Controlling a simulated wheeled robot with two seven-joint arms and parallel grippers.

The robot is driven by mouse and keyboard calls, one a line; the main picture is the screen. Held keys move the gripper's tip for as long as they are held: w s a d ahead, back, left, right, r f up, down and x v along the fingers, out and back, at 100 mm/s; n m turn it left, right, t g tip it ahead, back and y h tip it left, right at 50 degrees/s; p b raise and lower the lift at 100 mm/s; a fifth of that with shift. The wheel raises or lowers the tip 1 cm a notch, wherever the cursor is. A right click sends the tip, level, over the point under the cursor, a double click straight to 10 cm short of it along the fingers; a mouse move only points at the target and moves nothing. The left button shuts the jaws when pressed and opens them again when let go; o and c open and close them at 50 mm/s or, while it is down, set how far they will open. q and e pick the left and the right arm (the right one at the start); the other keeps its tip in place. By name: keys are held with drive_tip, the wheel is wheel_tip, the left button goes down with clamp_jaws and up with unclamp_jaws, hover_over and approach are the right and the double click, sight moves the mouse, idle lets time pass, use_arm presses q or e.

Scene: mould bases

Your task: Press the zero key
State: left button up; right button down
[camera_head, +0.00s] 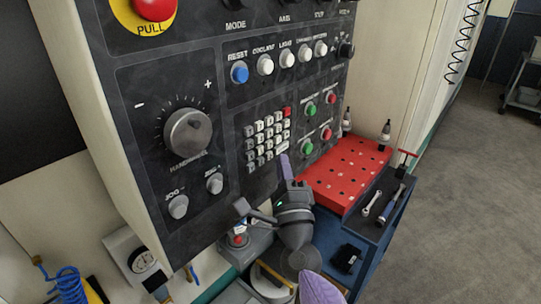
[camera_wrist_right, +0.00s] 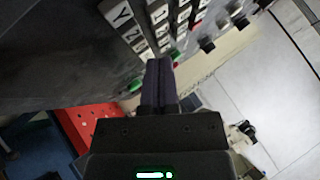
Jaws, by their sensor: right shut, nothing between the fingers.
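The keypad (camera_head: 267,138) is a block of small pale keys with one red key, set in the dark control panel (camera_head: 220,110). The key labels are too small in the head view to tell which is zero. My right gripper (camera_head: 284,160) is shut and empty, its fingertips at the lower right edge of the keypad. In the right wrist view its closed fingers (camera_wrist_right: 158,68) point at the lower keys (camera_wrist_right: 158,14), partly covering them. I cannot tell whether the tips touch a key. My left gripper is not in view.
Green and red buttons (camera_head: 326,133) sit just right of the keypad. A handwheel dial (camera_head: 187,132) is on the left of the panel. Below stand a red perforated block (camera_head: 345,170) and a dark tray with wrenches (camera_head: 384,207). Open floor (camera_head: 470,180) lies to the right.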

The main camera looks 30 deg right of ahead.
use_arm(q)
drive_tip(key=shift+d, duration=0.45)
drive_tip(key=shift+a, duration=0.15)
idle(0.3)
use_arm(e)
drive_tip(key=shift+w+a, duration=0.2)
drive_tip(key=shift+w, duration=0.2)
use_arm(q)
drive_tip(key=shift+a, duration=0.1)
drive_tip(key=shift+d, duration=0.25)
